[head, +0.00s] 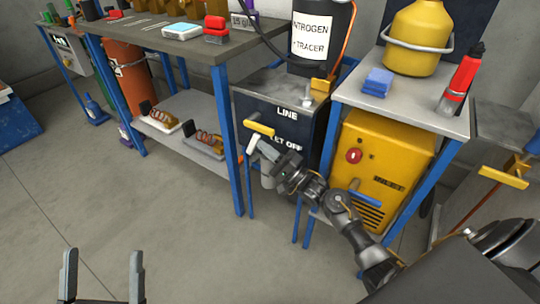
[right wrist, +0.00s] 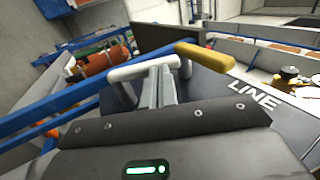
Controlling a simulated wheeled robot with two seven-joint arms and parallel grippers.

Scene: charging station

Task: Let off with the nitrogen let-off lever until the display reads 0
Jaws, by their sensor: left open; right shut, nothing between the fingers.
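The dark panel (head: 302,124) carries the words LINE and LET OFF, the latter partly covered by my arm. A yellow-handled lever (head: 259,129) sticks out at its left, level with LINE; it also shows in the right wrist view (right wrist: 207,56). A white-handled lever (head: 253,144) is below it, nearer the LET OFF label, and shows in the right wrist view (right wrist: 140,69). My right gripper (head: 264,148) is shut and empty, its fingertips at the white handle; contact is unclear. My left gripper (head: 103,277) is open and empty over the floor. I see no readable pressure display.
A black NITROGEN + TRACER bottle (head: 318,38) stands above the panel. A yellow machine (head: 383,165) sits under a grey table (head: 400,100) at the right. A blue-legged workbench (head: 170,47) is at the left. The floor in front is clear.

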